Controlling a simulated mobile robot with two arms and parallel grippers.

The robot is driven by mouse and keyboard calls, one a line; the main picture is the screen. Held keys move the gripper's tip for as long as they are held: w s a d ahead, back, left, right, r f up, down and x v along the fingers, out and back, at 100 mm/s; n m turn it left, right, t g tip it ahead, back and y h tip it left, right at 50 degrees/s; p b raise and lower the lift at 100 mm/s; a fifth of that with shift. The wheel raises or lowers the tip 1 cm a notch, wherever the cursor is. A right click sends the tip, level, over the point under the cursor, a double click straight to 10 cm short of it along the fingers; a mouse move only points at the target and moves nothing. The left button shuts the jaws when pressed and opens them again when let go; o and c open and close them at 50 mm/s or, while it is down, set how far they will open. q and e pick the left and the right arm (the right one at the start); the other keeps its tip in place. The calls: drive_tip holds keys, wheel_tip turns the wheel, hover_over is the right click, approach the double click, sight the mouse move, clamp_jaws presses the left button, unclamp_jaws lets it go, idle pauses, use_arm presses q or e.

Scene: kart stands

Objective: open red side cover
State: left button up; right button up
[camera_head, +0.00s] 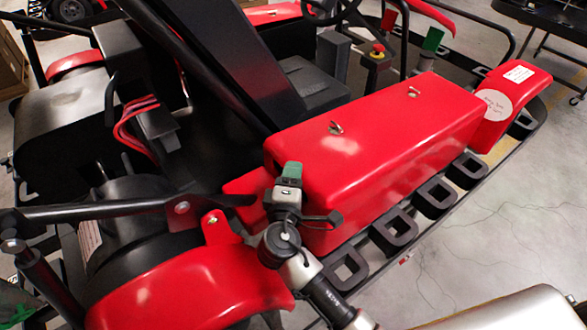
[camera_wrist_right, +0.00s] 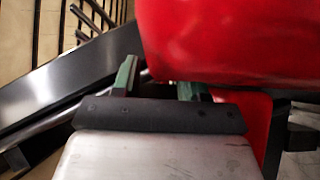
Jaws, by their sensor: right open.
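The red side cover (camera_head: 400,140) is a long glossy box on the kart's side, with its lid down. Two small metal latches show on its top, a nearer one (camera_head: 335,128) and a farther one (camera_head: 413,92). My left gripper is not in view.
A black side rail with rectangular loops (camera_head: 435,198) runs along the cover's outer side. A red fender (camera_head: 190,290) is at the near left. Black frame bars and the seat (camera_head: 310,85) lie inward.

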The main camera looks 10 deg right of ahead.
drive_tip(key=shift+w+d, duration=0.2)
drive_tip(key=shift+w, duration=0.05)
drive_tip(key=shift+c, duration=0.4)
drive_tip(key=c, duration=0.7)
drive_tip(key=shift+f, duration=0.15)
clamp_jaws()
